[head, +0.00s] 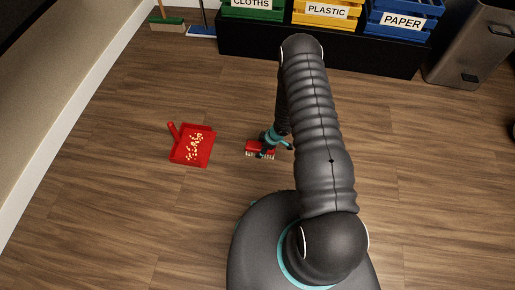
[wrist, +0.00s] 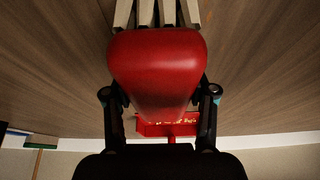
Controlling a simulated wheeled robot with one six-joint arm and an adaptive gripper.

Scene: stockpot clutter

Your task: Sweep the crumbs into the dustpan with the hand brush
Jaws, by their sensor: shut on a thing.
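The red dustpan (head: 207,157) lies on the wooden floor left of centre in the head view, its handle toward the upper left. Many pale crumbs (head: 194,146) lie in it. My gripper (head: 268,138) is right of the dustpan, low over the floor, shut on the red hand brush (head: 253,147). The brush's pale bristles point down; whether they touch the floor I cannot tell. In the wrist view the brush (wrist: 158,65) fills the middle between my gripper's fingers (wrist: 160,112), and part of the dustpan (wrist: 150,129) shows behind it. I see no crumbs on the open floor.
A green broom (head: 168,24) and a blue broom (head: 202,30) stand at the back left. A black stand (head: 320,52) holds green, yellow and blue labelled crates. A grey bin (head: 470,50) stands at the back right. A white baseboard (head: 60,120) runs along the left wall. The floor around the dustpan is clear.

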